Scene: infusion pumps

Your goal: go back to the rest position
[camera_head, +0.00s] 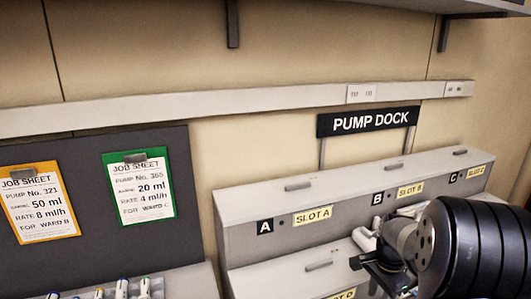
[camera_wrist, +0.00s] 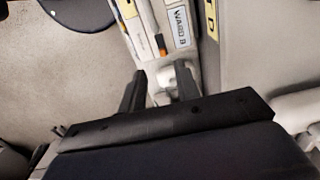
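My gripper (camera_head: 366,264) is at the lower right in the head view, in front of the pump dock (camera_head: 290,230), partly hidden by my dark wrist. In the wrist view its two dark fingers (camera_wrist: 160,78) stand apart. A small white rounded part (camera_wrist: 167,74) shows between them, with a gap beside the left finger; I cannot tell whether it touches the right one. Beyond the fingers is a pale device (camera_wrist: 160,30) with a "WARD B" label and an orange mark. A white rounded piece (camera_head: 364,238) also shows near my gripper in the head view.
The dock carries labels for slots A, B, C and D under a "PUMP DOCK" sign (camera_head: 368,121). Two job sheets, orange (camera_head: 42,203) and green (camera_head: 140,188), hang on a dark board (camera_head: 88,165). Several syringe-like items (camera_head: 122,288) stand at the lower left. A shelf bracket (camera_head: 232,25) hangs above.

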